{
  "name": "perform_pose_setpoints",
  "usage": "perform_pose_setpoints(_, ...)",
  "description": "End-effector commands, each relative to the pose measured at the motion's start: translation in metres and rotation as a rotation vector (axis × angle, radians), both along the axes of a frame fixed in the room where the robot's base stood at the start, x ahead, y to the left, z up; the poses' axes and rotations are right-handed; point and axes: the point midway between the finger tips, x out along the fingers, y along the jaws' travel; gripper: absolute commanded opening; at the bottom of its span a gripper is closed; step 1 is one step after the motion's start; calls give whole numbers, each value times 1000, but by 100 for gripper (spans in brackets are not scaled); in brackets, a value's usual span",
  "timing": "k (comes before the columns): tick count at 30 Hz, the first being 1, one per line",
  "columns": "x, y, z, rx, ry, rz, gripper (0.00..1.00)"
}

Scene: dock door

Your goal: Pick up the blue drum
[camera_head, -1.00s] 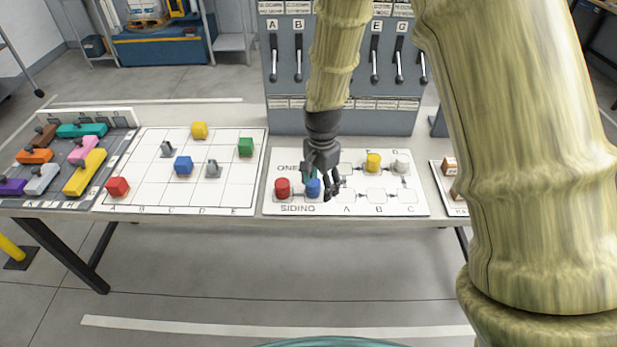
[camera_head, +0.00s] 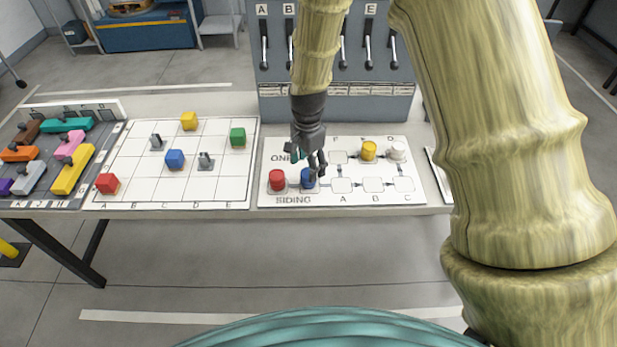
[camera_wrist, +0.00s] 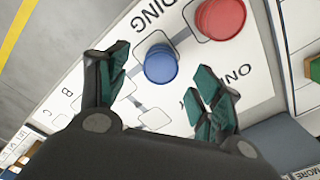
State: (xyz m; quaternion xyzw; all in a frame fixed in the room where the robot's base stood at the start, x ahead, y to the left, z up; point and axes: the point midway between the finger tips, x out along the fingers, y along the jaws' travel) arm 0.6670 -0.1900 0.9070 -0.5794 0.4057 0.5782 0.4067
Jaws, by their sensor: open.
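The blue drum (camera_head: 308,178) stands on the white siding board (camera_head: 380,198), just right of the red drum (camera_head: 277,180). In the head view my gripper (camera_head: 312,172) is over the blue drum and partly covers it. In the wrist view the blue drum (camera_wrist: 161,64) lies ahead of the gap between the two fingers of my open gripper (camera_wrist: 158,82). Nothing is between the pads. The red drum (camera_wrist: 220,18) stands close beside the blue one. I cannot tell the exact height of the fingertips above the board.
A yellow drum (camera_head: 369,151) and a white drum (camera_head: 397,150) stand at the board's back right. A grid board (camera_head: 225,185) with coloured cubes lies to the left. A grey lever panel (camera_head: 335,90) stands behind. The board's front right is clear.

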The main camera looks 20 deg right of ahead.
Motion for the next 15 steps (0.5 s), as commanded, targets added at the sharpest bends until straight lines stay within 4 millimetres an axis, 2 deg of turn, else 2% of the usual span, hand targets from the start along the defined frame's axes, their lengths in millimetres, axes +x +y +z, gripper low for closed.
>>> perform_pose_setpoints(15,2,-2,-44,-1,2,1,66)
